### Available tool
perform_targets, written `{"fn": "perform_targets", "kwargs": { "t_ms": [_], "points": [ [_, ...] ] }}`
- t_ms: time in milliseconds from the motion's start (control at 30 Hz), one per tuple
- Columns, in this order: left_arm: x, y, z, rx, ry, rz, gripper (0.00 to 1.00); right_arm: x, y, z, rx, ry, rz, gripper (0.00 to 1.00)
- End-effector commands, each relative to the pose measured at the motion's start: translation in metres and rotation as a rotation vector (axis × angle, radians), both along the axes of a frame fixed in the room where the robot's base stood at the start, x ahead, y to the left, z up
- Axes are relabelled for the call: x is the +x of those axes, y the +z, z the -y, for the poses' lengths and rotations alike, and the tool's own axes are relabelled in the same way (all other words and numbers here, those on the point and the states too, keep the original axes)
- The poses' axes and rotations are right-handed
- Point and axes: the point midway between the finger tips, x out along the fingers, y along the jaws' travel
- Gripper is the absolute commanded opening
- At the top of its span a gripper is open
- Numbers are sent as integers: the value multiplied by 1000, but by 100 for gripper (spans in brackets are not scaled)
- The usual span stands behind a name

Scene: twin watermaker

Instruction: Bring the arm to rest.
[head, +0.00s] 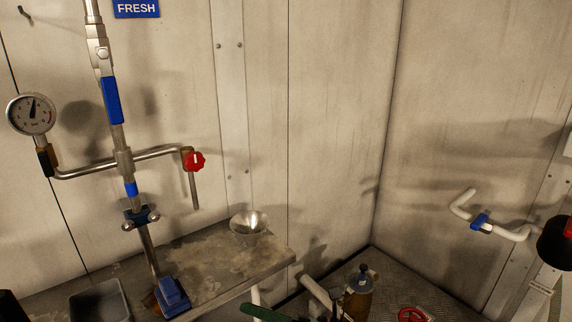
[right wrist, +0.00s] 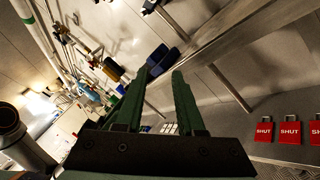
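My right gripper (right wrist: 168,72) shows from its own wrist camera with two dark green fingers standing apart. Nothing is between them, so it is open and empty. In the head view only parts of the right gripper (head: 291,299) show at the bottom edge, with a green finger low over the floor to the right of the bench. The rest of that arm is out of the picture. My left gripper cannot be made out in the head view.
A bench (head: 215,275) carries a metal bowl (head: 249,226) and a grey bin (head: 98,302). Above it are a pipe with a red-handled tap (head: 194,161) and a gauge (head: 31,114). A brown bottle (head: 358,296) and red handwheel (head: 414,314) are at lower right. Red SHUT tags (right wrist: 290,132) show by the wrist.

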Motion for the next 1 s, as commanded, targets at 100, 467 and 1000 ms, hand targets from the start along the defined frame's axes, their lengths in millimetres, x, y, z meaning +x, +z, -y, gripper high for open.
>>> {"fn": "perform_targets", "kwargs": {
  "t_ms": [100, 467, 1000],
  "points": [
    [-3, -5, -4, 4, 23, -127, 50, -1, 19, 21, 196, -164, -342, 38],
    [-38, -49, -16, 18, 82, -508, 50, -50, -26, 137, 816, -660, -1374, 38],
    [-95, -86, -22, 24, 120, -825, 50, -202, -80, 225, 1399, -1128, -2106, 38]
  ]
}}
